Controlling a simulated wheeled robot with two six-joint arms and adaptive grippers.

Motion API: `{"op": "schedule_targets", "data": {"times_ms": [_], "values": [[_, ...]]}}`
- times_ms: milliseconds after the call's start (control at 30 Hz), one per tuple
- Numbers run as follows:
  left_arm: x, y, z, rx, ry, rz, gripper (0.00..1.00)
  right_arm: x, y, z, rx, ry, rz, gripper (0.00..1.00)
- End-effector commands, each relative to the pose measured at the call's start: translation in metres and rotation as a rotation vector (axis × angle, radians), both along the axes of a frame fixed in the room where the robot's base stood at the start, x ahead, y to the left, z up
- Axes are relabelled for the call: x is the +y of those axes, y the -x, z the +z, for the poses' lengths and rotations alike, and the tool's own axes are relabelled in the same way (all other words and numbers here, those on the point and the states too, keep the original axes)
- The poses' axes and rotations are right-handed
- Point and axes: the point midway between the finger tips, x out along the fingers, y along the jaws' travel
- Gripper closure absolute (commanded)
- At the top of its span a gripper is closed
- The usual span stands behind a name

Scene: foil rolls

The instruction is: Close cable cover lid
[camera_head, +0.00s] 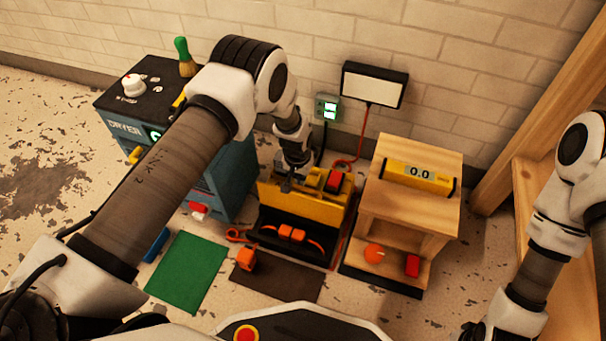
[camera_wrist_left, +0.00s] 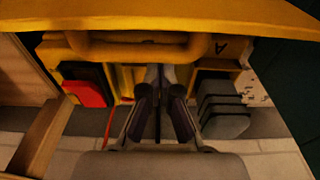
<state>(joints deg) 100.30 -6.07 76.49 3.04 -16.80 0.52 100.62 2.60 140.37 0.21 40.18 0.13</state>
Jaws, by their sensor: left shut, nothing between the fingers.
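A yellow box stands below the wall, with its yellow front panel (camera_head: 303,207) upright behind a black tray (camera_head: 268,242). Orange plugs (camera_head: 291,233) and an orange cable lie in the tray. I take the yellow panel as the raised lid, but cannot be sure. In the left wrist view a yellow panel (camera_wrist_left: 190,14) with a yellow handle (camera_wrist_left: 120,50) crosses the top. My left gripper (camera_head: 287,186) is shut and empty at the panel's top edge. Its fingertips (camera_wrist_left: 159,72) are close to the handle; contact cannot be told.
A wooden stand (camera_head: 408,200) with a meter (camera_head: 419,174) is close on the right. A blue dryer cabinet (camera_head: 232,177) is on the left, partly behind my arm. A red block (camera_head: 334,180) sits in the box. A green mat (camera_head: 188,271) and dark mat (camera_head: 290,287) lie in front.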

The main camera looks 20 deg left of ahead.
Motion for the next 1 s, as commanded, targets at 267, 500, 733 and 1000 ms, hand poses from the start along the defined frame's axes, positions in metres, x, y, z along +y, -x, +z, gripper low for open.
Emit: {"op": "schedule_targets", "data": {"times_ms": [267, 500, 733, 1000], "values": [[0.0, 0.002, 0.001, 0.0, 0.0, -0.001, 1.0, 0.0, 0.0, 0.0, 0.0, 0.0, 0.0, 0.6], [0.0, 0.002, 0.003, -0.03, 0.0, -0.001, 1.0, 0.0, 0.0, 0.004, 0.001, 0.0, 0.0, 0.6], [0.0, 0.001, 0.005, -0.103, 0.003, -0.001, 1.0, 0.0, 0.001, 0.01, 0.002, 0.0, 0.002, 0.6], [0.0, 0.002, 0.007, -0.166, 0.003, -0.001, 1.0, 0.0, 0.001, 0.016, 0.003, 0.0, 0.003, 0.6]]}}
